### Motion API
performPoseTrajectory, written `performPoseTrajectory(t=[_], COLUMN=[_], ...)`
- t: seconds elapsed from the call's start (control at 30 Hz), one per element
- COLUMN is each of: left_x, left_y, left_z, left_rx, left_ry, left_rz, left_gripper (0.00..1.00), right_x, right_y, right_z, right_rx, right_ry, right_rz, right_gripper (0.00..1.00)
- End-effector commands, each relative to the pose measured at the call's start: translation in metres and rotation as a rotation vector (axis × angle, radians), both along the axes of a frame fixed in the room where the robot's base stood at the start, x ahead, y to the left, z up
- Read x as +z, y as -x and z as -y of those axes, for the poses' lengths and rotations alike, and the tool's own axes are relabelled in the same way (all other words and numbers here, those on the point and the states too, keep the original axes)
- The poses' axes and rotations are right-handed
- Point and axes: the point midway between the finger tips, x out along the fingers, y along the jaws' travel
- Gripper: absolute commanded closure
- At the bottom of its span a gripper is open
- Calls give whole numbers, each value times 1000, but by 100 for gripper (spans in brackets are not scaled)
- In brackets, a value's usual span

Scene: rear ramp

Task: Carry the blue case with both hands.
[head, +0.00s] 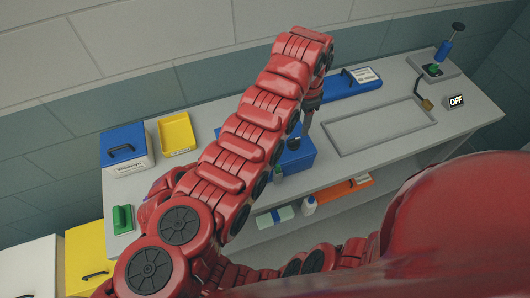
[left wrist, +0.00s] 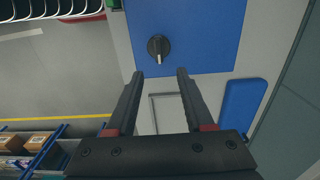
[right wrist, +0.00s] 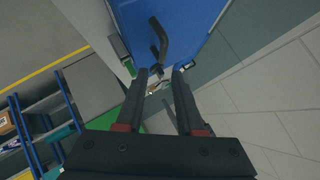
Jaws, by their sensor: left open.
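A blue case (head: 301,158) with a dark knob on top stands mid-counter in the head view, partly hidden by my left arm. In the left wrist view its blue top (left wrist: 205,30) and round black knob (left wrist: 158,47) lie just beyond the fingertips. My left gripper (head: 309,122) points down above the case, open and empty; it also shows in the left wrist view (left wrist: 160,74). My right gripper (right wrist: 159,72) is open and empty, hidden in the head view. A blue surface (right wrist: 190,18) with a curved black handle (right wrist: 158,38) is ahead of it; I cannot tell which side this is.
A flat blue box (head: 348,87) with a label lies behind the grey recess (head: 375,127). A blue-lidded white box (head: 126,150) and yellow bin (head: 176,133) stand left. An OFF sign (head: 456,101) is right. A shelf below holds an orange item (head: 343,193) and bottle (head: 309,205).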

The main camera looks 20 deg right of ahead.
Motion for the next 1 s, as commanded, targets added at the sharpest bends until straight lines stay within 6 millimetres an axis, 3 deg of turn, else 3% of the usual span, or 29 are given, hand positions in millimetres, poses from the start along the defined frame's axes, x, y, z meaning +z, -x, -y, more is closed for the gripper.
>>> performPoseTrajectory(t=[0.2, 0.4, 0.83, 1.0], left_x=[-42, -65, -73, -73], left_y=[1, 0, 0, 0], left_z=[-1, 0, -1, -1], left_rx=[-1, -1, 0, 0], left_ry=[-5, -2, -2, -2], left_rz=[-3, -1, -2, -2], left_gripper=[48, 48, 48, 78], right_x=[-24, -38, -42, -42], right_y=[-17, -26, -30, -30], right_z=[30, 46, 50, 50], right_rx=[-3, -2, 2, 2], right_ry=[-1, 0, -1, -1], right_rz=[0, 0, 2, 2], right_gripper=[63, 63, 63, 94])
